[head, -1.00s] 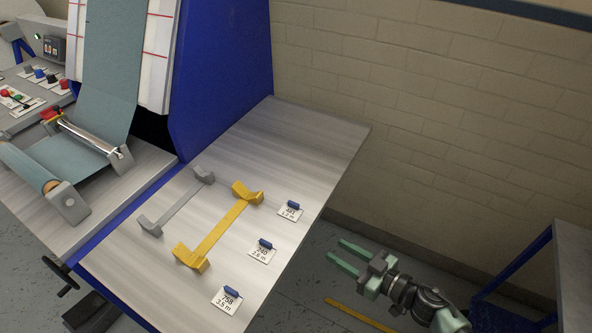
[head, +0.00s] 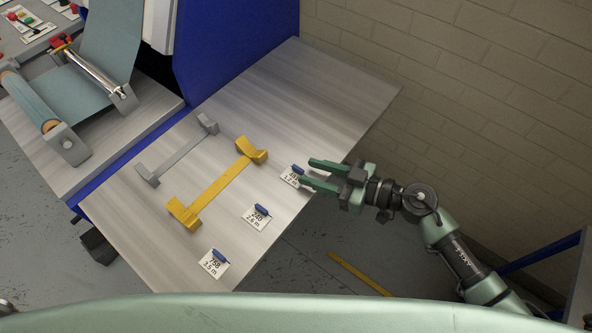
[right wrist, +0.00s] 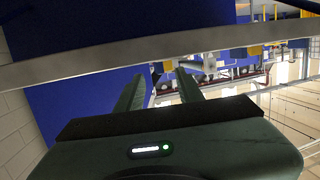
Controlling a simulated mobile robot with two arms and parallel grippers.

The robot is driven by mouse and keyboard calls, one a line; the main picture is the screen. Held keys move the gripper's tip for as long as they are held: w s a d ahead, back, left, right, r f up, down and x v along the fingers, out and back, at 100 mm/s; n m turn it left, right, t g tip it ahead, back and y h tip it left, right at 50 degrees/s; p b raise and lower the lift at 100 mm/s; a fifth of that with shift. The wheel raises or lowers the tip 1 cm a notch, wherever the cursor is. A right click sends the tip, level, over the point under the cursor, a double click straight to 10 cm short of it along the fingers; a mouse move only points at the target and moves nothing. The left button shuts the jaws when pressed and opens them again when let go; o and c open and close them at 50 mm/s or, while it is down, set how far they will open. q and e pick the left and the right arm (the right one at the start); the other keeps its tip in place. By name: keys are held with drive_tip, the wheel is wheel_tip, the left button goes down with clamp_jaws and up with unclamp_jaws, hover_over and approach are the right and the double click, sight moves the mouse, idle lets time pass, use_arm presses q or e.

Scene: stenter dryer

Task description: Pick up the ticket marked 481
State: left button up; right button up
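The ticket marked 481 (head: 291,178) is a small white card with a blue clip-like piece on its top edge. It lies on the sloping grey tabletop (head: 330,95), near its right edge, in the head view. My right gripper (head: 307,173) is open, with two green fingers pointing left and their tips at the ticket's right side. One finger partly covers the card; contact cannot be told. In the right wrist view the fingers (right wrist: 158,88) are apart, and I cannot make out the ticket. My left gripper is not in view.
Tickets marked 240 (head: 256,217) and 758 (head: 214,263) lie nearer on the tabletop. A yellow bar (head: 217,189) with raised ends and a grey one (head: 178,155) lie left of them. A blue machine panel (head: 235,45) stands behind; a brick wall (head: 440,70) is at right.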

sight(294, 175)
drive_tip(key=x, duration=0.2)
drive_tip(key=shift+w+a, duration=0.2)
clamp_jaws()
